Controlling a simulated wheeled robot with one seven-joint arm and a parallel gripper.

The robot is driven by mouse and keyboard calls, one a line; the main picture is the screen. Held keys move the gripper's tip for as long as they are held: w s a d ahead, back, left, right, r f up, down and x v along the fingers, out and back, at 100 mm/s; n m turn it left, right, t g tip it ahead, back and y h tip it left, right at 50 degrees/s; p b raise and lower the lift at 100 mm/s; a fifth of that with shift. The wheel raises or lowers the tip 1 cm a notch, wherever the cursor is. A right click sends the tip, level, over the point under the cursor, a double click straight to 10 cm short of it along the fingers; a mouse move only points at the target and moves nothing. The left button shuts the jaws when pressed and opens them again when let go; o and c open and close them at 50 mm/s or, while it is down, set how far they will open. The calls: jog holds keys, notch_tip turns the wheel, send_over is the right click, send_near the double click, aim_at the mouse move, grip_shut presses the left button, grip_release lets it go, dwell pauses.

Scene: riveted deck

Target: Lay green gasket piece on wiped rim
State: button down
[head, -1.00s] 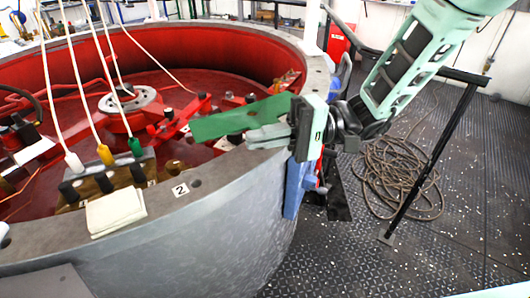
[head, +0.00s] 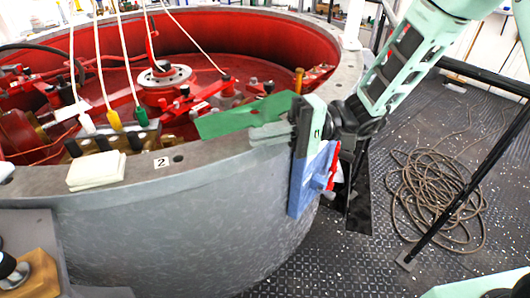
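The green gasket piece (head: 238,118) is a flat strip sticking out to the left from my gripper (head: 268,132). My gripper's pale green fingers are closed on its right end. The piece extends over the inner edge of the grey rim (head: 213,155) and partly over the red interior. I cannot tell whether it touches the rim or hovers just above it. The part of the rim behind my gripper is hidden.
A folded cream cloth (head: 97,171) lies on the rim at left, near cables with white, yellow and green plugs (head: 140,118). A coiled rope (head: 440,195) lies on the deck at right.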

jog(key=shift+f, duration=2.4)
jog(key=shift+f+b, duration=0.1)
jog(key=shift+b, duration=0.25)
jog(key=shift+f, duration=0.15)
jog(key=c, duration=1.6)
grip_release()
